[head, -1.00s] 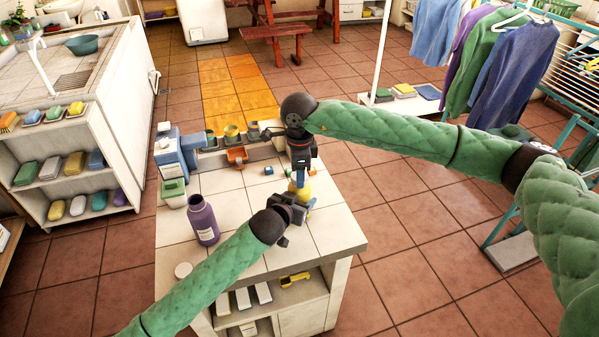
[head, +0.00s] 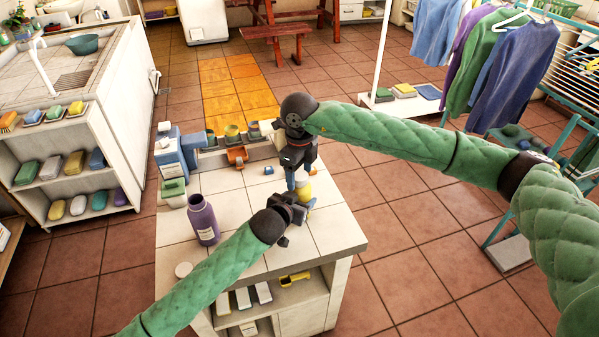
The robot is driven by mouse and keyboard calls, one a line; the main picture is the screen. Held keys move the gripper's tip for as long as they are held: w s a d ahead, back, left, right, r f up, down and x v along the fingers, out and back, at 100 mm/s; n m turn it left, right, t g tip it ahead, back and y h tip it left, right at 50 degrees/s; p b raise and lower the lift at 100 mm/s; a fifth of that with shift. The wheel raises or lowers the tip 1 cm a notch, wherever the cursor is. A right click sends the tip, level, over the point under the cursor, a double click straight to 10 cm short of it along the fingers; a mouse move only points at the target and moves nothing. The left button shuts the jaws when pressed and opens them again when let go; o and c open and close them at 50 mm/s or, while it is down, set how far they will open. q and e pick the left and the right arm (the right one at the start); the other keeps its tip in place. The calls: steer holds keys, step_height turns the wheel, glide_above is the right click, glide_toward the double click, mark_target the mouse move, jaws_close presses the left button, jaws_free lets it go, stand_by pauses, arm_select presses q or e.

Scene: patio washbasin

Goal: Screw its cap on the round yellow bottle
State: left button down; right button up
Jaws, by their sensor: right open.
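The round yellow bottle (head: 305,190) is at the right part of the tiled bench, mostly hidden by my two grippers. My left gripper (head: 301,206) is at its side, low down, and appears shut on it; the fingertips are partly hidden. My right gripper (head: 299,177) points down just above the bottle, with its blue-tipped fingers apart. A small pale patch shows between these fingers at the bottle's top; I cannot tell whether it is the cap.
A blue box (head: 170,155), a green-topped tub (head: 173,192) and small cups line the back. The bench's front right is clear.

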steer(key=shift+r, duration=0.1)
step_height(320, 180, up, 12)
stand_by(0.5)
arm_select(q)
steer(key=shift+c, duration=1.6)
jaws_free()
